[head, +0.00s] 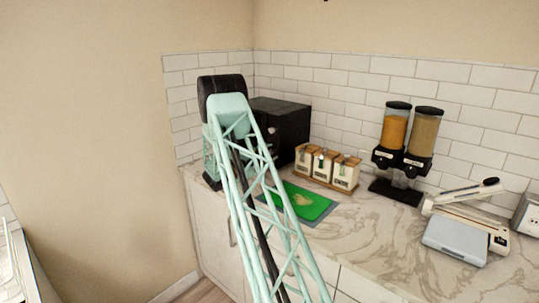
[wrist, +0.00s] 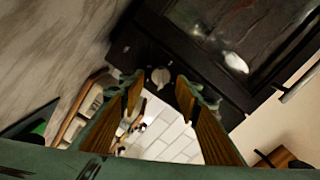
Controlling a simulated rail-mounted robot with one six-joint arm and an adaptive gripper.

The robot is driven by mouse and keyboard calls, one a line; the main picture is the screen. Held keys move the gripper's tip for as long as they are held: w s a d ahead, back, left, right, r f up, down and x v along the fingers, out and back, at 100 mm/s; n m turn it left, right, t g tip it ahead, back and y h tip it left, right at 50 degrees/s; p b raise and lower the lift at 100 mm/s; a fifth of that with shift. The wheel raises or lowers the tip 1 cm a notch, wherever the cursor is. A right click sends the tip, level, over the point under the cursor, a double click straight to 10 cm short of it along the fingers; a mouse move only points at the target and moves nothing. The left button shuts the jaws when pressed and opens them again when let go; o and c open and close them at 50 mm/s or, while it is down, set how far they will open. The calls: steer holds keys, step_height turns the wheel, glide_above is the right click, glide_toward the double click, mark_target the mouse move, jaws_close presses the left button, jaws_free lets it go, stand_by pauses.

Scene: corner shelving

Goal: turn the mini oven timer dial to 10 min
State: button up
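The black mini oven (head: 287,122) stands in the back corner of the counter, partly hidden behind my arm in the head view. In the wrist view its dark glass door (wrist: 245,38) fills the upper right, and its black control panel runs beside it. A pale round dial (wrist: 160,76) shows on that panel; its markings and setting are too small to read. My gripper (wrist: 160,87) is open, with its two fingers on either side of the dial in the picture. I cannot tell whether they touch it. The head view does not show the fingers.
Several labelled canisters (head: 325,165) stand on a wooden tray right of the oven. A green cutting board (head: 303,203) lies in front of them. A cereal dispenser (head: 402,145) and a grey scale (head: 457,240) are farther right. A wall closes off the left.

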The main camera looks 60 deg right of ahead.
steer(key=w+a, duration=0.1)
steer(key=a, duration=1.1)
steer(key=shift+w+d, duration=0.1)
steer(key=c, duration=0.4)
steer(key=shift+w+r+p, duration=0.1)
steer(key=shift+p, duration=0.35)
steer(key=shift+p, duration=0.3)
